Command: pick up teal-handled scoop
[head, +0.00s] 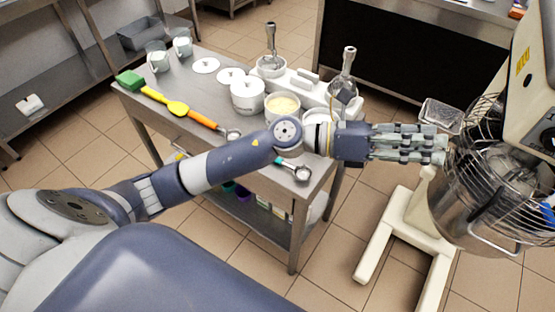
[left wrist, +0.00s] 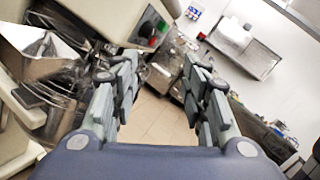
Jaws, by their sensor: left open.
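The teal-handled scoop (head: 300,173) lies on the steel table near its front right corner in the head view. Its metal bowl points right and its short teal handle points left, partly close under my arm's outline. My left gripper (head: 438,147) is open and empty. It is stretched out beyond the table's right edge, pointing right toward the mixer, well away from the scoop. In the left wrist view its two fingers stand apart with floor between them, and I cannot make out the scoop there. My right gripper is not in view.
The stand mixer (head: 465,205) with its wire guard is close to my left fingertips. Floor is free between table and mixer.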

